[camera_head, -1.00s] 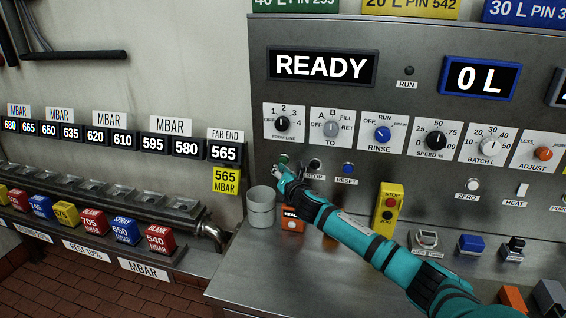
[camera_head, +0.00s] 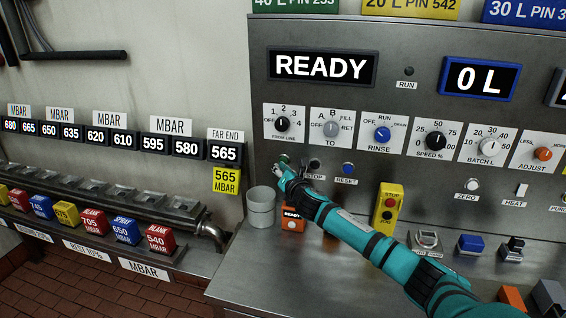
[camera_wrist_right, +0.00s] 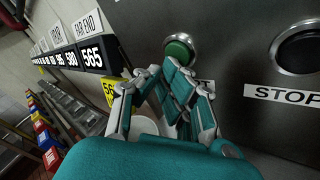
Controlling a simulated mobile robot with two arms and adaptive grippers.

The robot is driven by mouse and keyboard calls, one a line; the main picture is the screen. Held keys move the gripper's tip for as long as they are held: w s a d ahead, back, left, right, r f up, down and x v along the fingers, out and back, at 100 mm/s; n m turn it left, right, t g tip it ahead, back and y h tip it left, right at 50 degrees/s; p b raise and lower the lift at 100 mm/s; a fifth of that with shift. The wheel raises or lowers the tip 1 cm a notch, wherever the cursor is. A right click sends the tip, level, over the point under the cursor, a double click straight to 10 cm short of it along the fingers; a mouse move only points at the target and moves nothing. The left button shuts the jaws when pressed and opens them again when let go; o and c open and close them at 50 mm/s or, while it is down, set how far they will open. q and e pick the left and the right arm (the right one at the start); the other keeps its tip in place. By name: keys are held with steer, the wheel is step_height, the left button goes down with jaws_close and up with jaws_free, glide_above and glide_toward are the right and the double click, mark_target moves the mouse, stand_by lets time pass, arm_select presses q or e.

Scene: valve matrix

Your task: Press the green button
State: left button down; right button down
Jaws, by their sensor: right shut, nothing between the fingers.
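The green button (camera_wrist_right: 179,49) is a round green cap in a metal ring on the grey panel. In the head view it (camera_head: 284,160) shows just above my right fingertips, partly covered by them. My right gripper (camera_head: 282,172) is shut and empty, with its tips just below the button. In the right wrist view the gripper (camera_wrist_right: 158,75) has its fingertips close to the button's lower edge; whether they touch it I cannot tell. The button's label is mostly hidden behind the fingers. My left gripper is not in view.
A dark STOP button (camera_wrist_right: 300,49) sits right of the green one, and a blue RESET button (camera_head: 347,168) is further right. A display (camera_head: 322,67) reads READY.

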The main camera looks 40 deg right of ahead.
steer(key=shift+w+d, duration=0.25)
steer(key=shift+d, duration=0.1)
stand_by(0.3)
stand_by(0.4)
steer(key=shift+s+a+p, duration=0.4)
steer(key=shift+s+a, duration=0.2)
steer(key=shift+a, duration=0.05)
steer(key=shift+s+a+p, duration=0.85)
steer(key=shift+s+a, duration=0.75)
steer(key=shift+a, duration=0.3)
